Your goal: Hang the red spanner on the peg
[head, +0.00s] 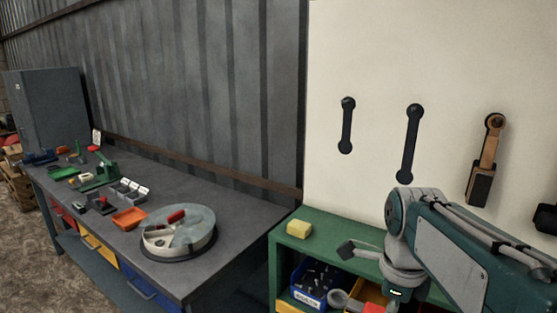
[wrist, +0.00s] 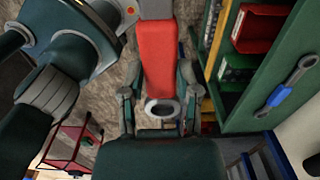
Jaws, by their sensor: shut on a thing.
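The red spanner has a red handle (wrist: 157,60) and a grey ring end. In the wrist view it lies between the two fingers of my gripper (wrist: 157,98), which is shut on it. In the head view the ring end (head: 338,298) and a bit of red show at the bottom edge, beside my arm; the fingers cannot be made out there. The pale board (head: 375,70) carries two dark spanner shapes, one at left (head: 346,125) and one further right (head: 410,145). I cannot make out which peg is free. The held spanner is below the board, apart from it.
A green bench (head: 345,232) stands under the board, with a yellow block (head: 299,229) on top and a blue bin (head: 313,280) below. A brown tool (head: 487,160) hangs at right. A blue-banded spanner (wrist: 285,92) shows in the wrist view. A grey workbench (head: 235,235) stands left.

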